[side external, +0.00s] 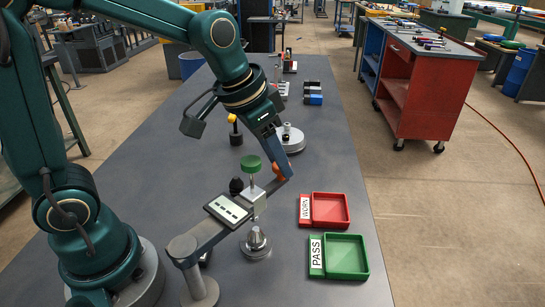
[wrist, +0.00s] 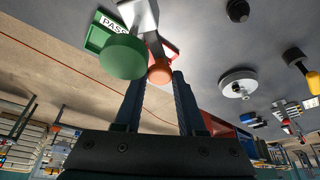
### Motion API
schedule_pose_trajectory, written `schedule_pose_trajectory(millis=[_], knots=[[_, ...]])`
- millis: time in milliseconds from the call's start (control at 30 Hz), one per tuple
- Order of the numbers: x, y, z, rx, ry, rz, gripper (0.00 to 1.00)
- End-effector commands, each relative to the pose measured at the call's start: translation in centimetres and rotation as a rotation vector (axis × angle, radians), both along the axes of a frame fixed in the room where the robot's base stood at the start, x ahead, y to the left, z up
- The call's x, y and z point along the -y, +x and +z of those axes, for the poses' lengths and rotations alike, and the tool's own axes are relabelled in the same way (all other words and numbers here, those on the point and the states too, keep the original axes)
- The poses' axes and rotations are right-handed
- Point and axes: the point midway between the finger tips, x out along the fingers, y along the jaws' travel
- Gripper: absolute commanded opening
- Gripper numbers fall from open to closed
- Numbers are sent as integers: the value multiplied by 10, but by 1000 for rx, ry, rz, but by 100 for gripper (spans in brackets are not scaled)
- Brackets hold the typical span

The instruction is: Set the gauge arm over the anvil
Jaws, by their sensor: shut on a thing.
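The gauge arm (side external: 211,236) is a grey bar on a round post, with a display panel, a pale head block and a green knob (side external: 250,164) on top. The green knob also shows in the wrist view (wrist: 122,57). An orange ball knob (wrist: 160,71) sits at the arm's far end. My gripper (wrist: 158,77) is shut on this orange knob, its fingers on either side; it also shows in the side view (side external: 281,170). The metal anvil (side external: 256,244) stands on the table just below the head. I cannot tell whether the head is exactly centred over it.
A red WORN tray (side external: 330,210) and a green PASS tray (side external: 346,257) lie right of the anvil. A round pale-based fixture (side external: 291,140), a yellow-topped black piece (side external: 234,130) and several blue-and-black blocks (side external: 313,93) stand farther back. The table's right strip is mostly clear.

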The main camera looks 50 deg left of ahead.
Motion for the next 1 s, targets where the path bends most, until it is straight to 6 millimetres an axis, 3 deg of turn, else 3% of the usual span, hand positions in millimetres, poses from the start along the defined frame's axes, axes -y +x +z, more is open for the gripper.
schedule_pose_trajectory(millis=[133, 167, 200, 233, 567, 1000], knots=[[-4, 0, 1, 0, 12, 2, 0], [-4, 0, 1, 0, 12, 2, 47], [-4, 0, 1, 1, 12, 2, 62], [-4, 0, 1, 1, 11, 1, 69], [-3, -1, 2, 2, 9, -1, 69], [-7, -18, 45, 4, 10, 1, 69]])
